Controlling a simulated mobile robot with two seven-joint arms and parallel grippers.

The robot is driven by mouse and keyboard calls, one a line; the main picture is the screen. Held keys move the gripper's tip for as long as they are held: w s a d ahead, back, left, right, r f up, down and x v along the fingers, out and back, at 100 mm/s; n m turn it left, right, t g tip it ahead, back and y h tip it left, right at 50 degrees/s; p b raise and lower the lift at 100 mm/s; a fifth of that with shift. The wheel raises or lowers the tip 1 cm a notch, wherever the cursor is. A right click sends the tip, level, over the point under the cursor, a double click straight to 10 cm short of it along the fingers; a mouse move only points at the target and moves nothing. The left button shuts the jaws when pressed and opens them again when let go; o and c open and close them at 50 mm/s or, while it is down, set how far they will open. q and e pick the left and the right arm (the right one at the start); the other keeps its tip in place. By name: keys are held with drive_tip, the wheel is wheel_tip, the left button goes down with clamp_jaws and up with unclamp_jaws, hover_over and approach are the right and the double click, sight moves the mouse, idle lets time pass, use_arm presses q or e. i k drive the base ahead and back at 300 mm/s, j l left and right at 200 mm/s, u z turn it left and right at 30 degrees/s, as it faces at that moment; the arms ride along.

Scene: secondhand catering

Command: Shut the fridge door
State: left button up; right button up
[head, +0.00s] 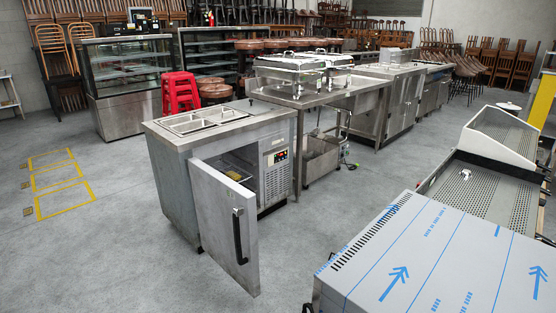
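The fridge (275,134) is a low grey metal counter unit with several food pans set in its top. It stands in the middle of the head view. Its door (222,222) stands wide open, swung out toward me, with a dark vertical handle (239,237) near its free edge. The opening behind the door shows a shelf inside, partly hidden by the door. A small red display sits on the panel right of the opening. Neither of my grippers shows in the head view.
A metal unit with blue arrow markings (430,260) fills the lower right. A steel table (310,98) with chafing dishes adjoins the fridge. Red stools (180,94) and a glass display case (128,85) stand behind. The grey floor (100,250) left and in front is clear.

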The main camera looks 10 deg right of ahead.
sight(226, 210)
drive_tip(key=i+j, duration=0.2)
drive_tip(key=j, duration=0.2)
drive_tip(key=i+j+z, duration=0.15)
drive_tip(key=i+j, duration=0.3)
drive_tip(key=j, duration=0.35)
drive_tip(key=i+j, duration=0.2)
drive_tip(key=i, duration=0.25)
drive_tip(key=i+j+z, duration=0.15)
drive_tip(key=i, duration=0.35)
drive_tip(key=i+j, duration=0.25)
drive_tip(key=i, duration=0.2)
